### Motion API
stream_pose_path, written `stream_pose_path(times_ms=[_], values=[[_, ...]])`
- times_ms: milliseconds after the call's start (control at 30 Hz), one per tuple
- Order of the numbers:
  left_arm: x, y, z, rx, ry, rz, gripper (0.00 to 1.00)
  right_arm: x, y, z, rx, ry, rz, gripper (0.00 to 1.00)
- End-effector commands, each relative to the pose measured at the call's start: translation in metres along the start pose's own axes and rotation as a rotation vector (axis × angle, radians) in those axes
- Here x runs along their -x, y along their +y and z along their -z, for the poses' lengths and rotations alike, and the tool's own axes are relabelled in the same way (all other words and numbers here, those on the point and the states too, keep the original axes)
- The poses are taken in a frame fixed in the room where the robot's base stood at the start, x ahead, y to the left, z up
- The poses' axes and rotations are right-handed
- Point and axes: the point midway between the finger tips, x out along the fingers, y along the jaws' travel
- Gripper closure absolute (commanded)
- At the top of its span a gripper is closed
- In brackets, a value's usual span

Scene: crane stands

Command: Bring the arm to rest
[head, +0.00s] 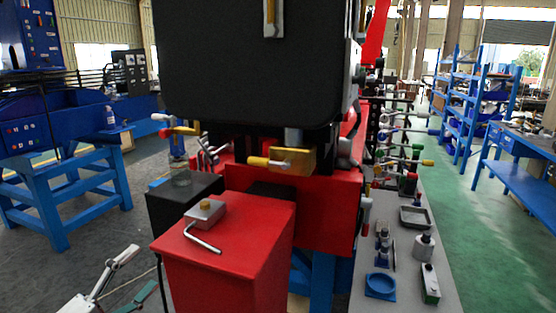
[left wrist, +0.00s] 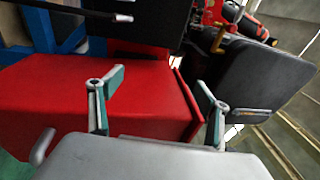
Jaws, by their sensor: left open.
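My left gripper (head: 138,273) is at the lower left of the head view, low over the grey floor and left of the red cabinet. Its two grey fingers with green pads are spread apart, with nothing between them. In the left wrist view the open fingers (left wrist: 160,88) appear in front of a red surface (left wrist: 60,100), and I cannot tell how far away it is. My right gripper is not in view.
A red cabinet (head: 260,240) with a grey block and bent lever (head: 205,215) stands close right of my left gripper. A large black machine (head: 255,65) is behind. A blue stand (head: 70,195) is at left. A grey bench (head: 395,270) holds tools at right.

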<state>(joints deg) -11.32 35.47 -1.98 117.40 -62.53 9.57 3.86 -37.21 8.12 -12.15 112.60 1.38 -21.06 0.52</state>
Motion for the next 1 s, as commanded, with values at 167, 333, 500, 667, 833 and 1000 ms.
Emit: stream_pose_path(times_ms=[167,333,500,667,833,1000], values=[[0.046,0.104,0.022,0.469,-0.208,-0.093,0.23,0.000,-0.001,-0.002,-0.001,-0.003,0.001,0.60],[0.099,0.198,0.063,0.849,-0.410,-0.218,0.23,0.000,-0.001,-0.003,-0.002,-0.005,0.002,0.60],[0.151,0.269,0.123,1.153,-0.578,-0.349,0.23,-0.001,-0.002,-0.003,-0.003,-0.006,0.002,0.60],[0.182,0.303,0.168,1.331,-0.672,-0.434,0.23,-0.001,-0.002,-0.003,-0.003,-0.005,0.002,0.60],[0.194,0.315,0.187,1.399,-0.707,-0.469,0.23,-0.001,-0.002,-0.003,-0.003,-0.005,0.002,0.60],[0.195,0.315,0.188,1.401,-0.708,-0.470,0.23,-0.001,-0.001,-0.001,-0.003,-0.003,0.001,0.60]])
